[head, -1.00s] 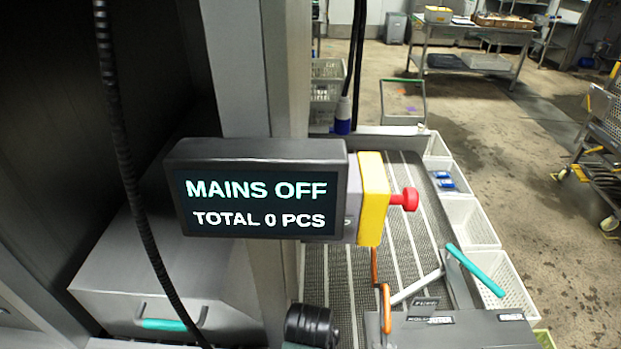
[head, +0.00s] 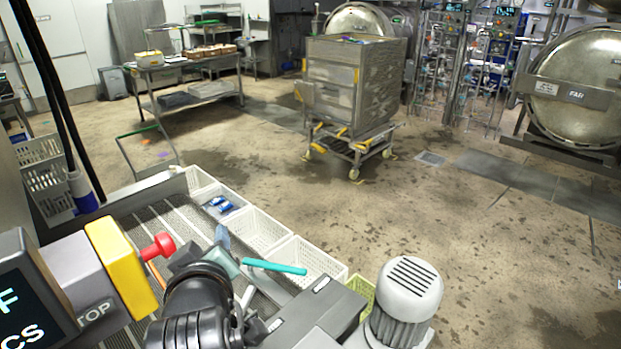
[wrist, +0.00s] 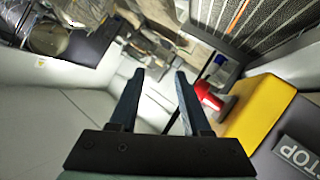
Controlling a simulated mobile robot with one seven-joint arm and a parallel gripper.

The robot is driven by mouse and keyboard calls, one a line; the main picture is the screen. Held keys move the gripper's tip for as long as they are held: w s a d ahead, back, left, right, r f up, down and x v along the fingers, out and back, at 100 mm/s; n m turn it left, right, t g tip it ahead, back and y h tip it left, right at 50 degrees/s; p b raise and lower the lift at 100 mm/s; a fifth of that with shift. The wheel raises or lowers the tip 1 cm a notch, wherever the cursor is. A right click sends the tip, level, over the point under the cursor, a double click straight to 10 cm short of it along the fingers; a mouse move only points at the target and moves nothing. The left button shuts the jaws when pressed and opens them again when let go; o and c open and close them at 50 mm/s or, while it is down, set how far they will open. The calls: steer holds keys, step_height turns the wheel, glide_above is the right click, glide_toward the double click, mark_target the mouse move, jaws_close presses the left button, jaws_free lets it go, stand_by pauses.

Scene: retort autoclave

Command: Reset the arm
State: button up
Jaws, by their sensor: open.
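My gripper (wrist: 159,85) shows in the wrist view with its two dark fingers apart and nothing between them. In that view a red stop button (wrist: 207,97) on a yellow housing (wrist: 256,113) is just right of the fingers; I cannot tell whether they touch. In the head view the red button (head: 160,245) and yellow housing (head: 122,266) are at the lower left, and my dark arm rises beside them, over the conveyor.
White crates (head: 255,232) line the conveyor's right side, near a teal handle (head: 274,267) and a grey motor (head: 405,295). A loaded cart (head: 352,95) stands farther back. The floor between is open.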

steer(key=d+r+m+t, duration=0.3)
steer(key=d+r+t, duration=0.25)
steer(key=r, duration=0.75)
steer(key=s+d+r+m+t+h+b, duration=0.1)
steer(key=s+d+r+m+t+h, duration=0.1)
steer(key=s+d+r, duration=0.4)
steer(key=s+d+r+m+t+h, duration=0.2)
steer(key=s+d+r+m+t, duration=0.2)
steer(key=r, duration=1.1)
steer(key=s+d+t, duration=0.1)
steer(key=s+t, duration=0.2)
steer(key=shift+s+d+r+m+b, duration=0.3)
steer(key=shift+s+d+m+b, duration=0.05)
steer(key=shift+m, duration=0.05)
steer(key=shift+s+d, duration=0.1)
